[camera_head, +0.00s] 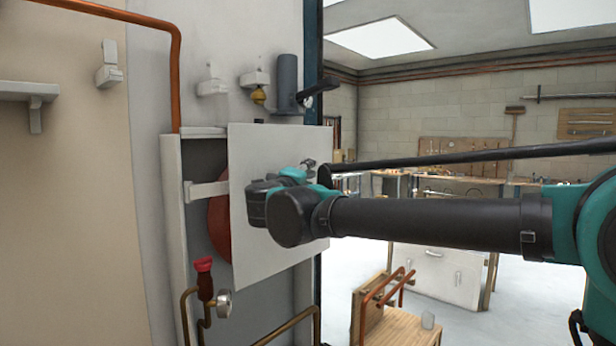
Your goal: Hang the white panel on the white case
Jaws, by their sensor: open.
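The white panel (262,155) is a flat, upright sheet in front of the white case (172,200). It covers much of the case's opening and reaches past its right side. The case's left wall and part of a red round thing (219,225) inside show left of the panel. I cannot tell whether the panel touches or hangs on the case. My gripper (309,165) is at the panel's right part, in front of its face. My wrist hides most of it and part of the panel. It is open, and contact with the panel is not clear.
A red-capped valve with a gauge (224,303) and copper pipes stand below the case. Wall brackets (109,66) and a grey cylinder (287,82) are above. A wooden stand with copper pipes (384,308) is at lower right. Open floor lies beyond.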

